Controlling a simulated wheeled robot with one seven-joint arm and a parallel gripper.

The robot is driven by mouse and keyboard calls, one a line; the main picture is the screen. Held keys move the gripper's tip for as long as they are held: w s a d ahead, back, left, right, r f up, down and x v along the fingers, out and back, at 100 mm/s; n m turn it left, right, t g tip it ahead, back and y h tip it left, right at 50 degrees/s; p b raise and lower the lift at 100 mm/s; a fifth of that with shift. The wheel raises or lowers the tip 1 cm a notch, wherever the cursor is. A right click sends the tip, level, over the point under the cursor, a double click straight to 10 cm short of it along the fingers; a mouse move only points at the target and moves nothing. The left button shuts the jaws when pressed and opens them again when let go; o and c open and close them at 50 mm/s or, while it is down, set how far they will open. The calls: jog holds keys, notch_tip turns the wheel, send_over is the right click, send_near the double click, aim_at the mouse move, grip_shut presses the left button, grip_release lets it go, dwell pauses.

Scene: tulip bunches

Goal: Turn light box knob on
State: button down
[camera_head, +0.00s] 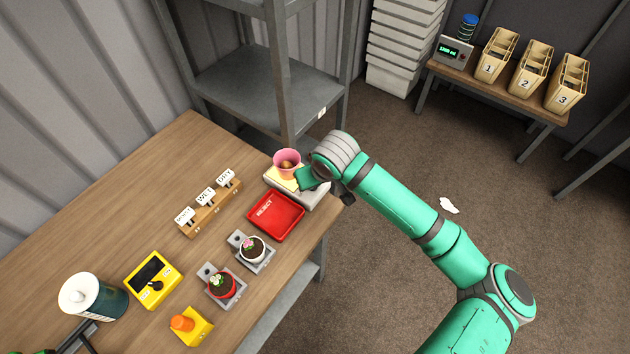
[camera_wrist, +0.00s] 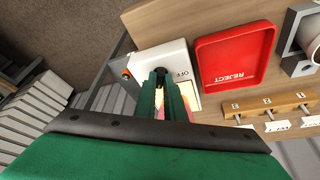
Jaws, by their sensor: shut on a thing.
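The light box (camera_head: 315,200) is a white box with a pale yellow top panel, at the table's right edge; its white face also shows in the wrist view (camera_wrist: 148,62). A small dark knob (camera_wrist: 161,70) sits on it beside the printed word OFF. My gripper (camera_wrist: 160,78) is shut on the knob; the fingers cover much of it, and its exact angle is hard to tell. In the head view my gripper (camera_head: 318,184) is over the box's right part and the knob is hidden. A pink pot (camera_head: 287,160) stands on the yellow panel beside the gripper.
A red REJECT tray (camera_head: 276,216) lies close beside the light box. Potted flowers in grey holders (camera_head: 252,250), a yellow meter (camera_head: 153,280) and a label rack (camera_head: 210,208) stand on the table. A grey shelf (camera_head: 265,90) rises behind.

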dwell(0.4)
jog(key=c, duration=1.8)
grip_release()
jog(key=shift+c, duration=0.2)
jog(key=v, duration=1.1)
jog(key=shift+f, duration=0.15)
